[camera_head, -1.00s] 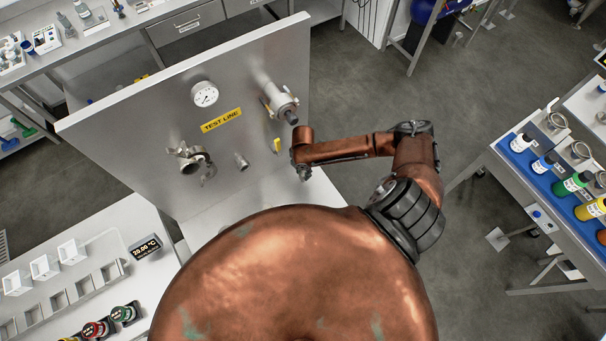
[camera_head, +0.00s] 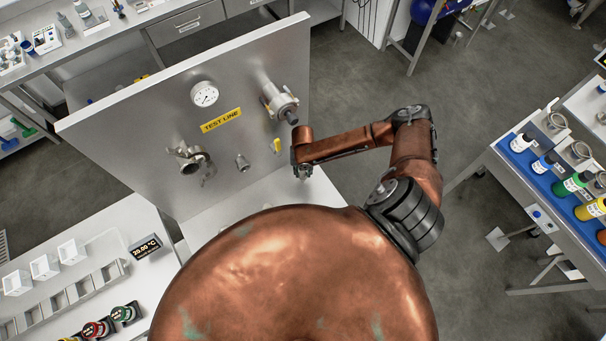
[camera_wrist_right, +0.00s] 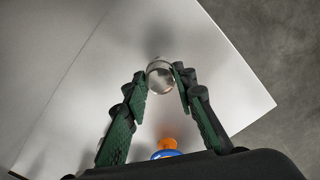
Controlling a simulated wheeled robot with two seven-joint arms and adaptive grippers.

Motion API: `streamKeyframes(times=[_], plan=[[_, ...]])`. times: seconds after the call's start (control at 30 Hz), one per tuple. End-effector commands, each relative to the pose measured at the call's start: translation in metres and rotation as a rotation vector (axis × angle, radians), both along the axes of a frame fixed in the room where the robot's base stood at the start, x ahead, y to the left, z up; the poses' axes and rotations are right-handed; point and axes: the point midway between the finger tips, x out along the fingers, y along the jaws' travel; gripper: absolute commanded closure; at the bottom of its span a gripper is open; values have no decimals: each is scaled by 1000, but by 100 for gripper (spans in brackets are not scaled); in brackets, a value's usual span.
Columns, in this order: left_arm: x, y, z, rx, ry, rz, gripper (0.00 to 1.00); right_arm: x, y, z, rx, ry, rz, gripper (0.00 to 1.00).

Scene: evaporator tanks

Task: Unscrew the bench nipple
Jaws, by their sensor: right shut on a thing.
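My right gripper (camera_head: 302,172) reaches down to the pale bench surface in front of the test panel. In the right wrist view its two green-padded fingers (camera_wrist_right: 160,76) are closed on the sides of a short, round, silvery metal piece, the bench nipple (camera_wrist_right: 160,77). The nipple's round end shows between the fingertips; its lower part and thread are hidden. In the head view the gripper covers the nipple. My left gripper is not in view.
The upright panel (camera_head: 120,140) carries a gauge (camera_head: 204,94), a clamped fitting (camera_head: 280,102), another fitting (camera_head: 190,159), a small stub (camera_head: 242,162) and a yellow handle (camera_head: 277,146). A bottle cart (camera_head: 516,170) stands right. The floor between is clear.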

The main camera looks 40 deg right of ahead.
Motion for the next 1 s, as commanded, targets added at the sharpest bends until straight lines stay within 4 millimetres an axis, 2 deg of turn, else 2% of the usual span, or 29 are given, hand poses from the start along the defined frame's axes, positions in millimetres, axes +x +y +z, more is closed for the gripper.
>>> streamKeyframes(times=[0.1, 0.43, 0.73, 1.0], plan=[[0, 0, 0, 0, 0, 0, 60, 1, 0, 0, 0, -1, 71, 100], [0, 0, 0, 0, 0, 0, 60, 0, 0, 0, 0, -1, 100, 100], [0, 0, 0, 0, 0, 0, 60, 1, 0, 1, 0, -2, 464, 100], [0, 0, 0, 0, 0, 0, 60, 1, 0, 0, 1, -1, 529, 100]])
